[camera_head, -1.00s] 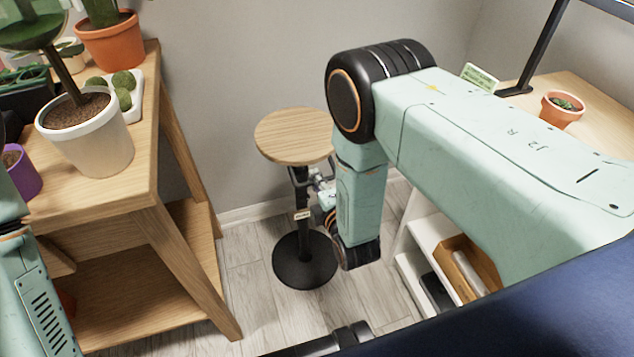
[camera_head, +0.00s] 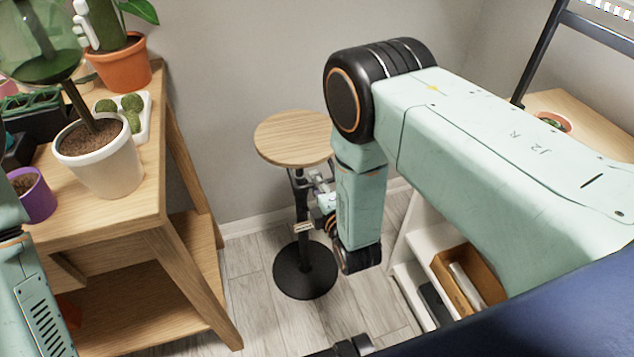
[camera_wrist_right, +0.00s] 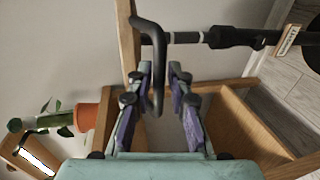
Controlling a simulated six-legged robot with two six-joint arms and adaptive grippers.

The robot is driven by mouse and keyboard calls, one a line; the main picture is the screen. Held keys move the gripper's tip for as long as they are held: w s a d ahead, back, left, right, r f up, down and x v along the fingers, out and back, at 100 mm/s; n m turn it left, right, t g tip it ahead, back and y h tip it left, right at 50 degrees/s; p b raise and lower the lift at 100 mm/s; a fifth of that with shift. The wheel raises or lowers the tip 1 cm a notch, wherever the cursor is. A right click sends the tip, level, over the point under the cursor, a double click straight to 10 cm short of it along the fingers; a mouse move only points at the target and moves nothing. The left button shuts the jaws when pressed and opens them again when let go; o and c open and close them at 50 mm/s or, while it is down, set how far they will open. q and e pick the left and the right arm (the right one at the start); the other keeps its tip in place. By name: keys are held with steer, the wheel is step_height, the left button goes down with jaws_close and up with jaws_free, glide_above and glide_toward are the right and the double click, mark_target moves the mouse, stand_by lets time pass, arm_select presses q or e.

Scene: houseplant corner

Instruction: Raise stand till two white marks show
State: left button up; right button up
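The stand has a round wooden top (camera_head: 293,138), a black pole and a round black base (camera_head: 305,271), and is upright on the floor. My right gripper (camera_head: 318,190) is beside the pole under the top, partly hidden by my arm. In the right wrist view the stand lies sideways. My right gripper (camera_wrist_right: 160,85) has its fingertips close on both sides of the stand's black bent handle (camera_wrist_right: 158,60) and appears shut on it. Pale bands show on the pole (camera_wrist_right: 186,38) between the handle and the thicker black collar (camera_wrist_right: 232,37); their count is unclear. My left gripper is out of view.
A wooden plant table (camera_head: 150,190) with several pots stands left of the stand. A small label (camera_head: 303,228) sits on the pole's collar. A white shelf (camera_head: 425,240) with a wooden box (camera_head: 468,280) is at the right. Floor shows around the base.

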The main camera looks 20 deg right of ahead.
steer(key=v, duration=1.2)
stand_by(0.3)
steer(key=s+d+f+m+g+h, duration=0.1)
steer(key=s+d+f+m+g, duration=0.2)
steer(key=s+f+m+g, duration=0.45)
steer(key=s+d+f+m+g, duration=0.35)
steer(key=s+m, duration=0.35)
steer(key=s, duration=0.3)
steer(key=s+r+m+g, duration=0.1)
steer(key=s+m+g, duration=0.3)
steer(key=s, duration=0.5)
steer(key=shift+a+r+g, duration=0.2)
steer(key=shift+a+g, duration=0.1)
steer(key=shift+a, duration=0.2)
steer(key=shift+s+m, duration=0.1)
steer(key=shift+m, duration=0.15)
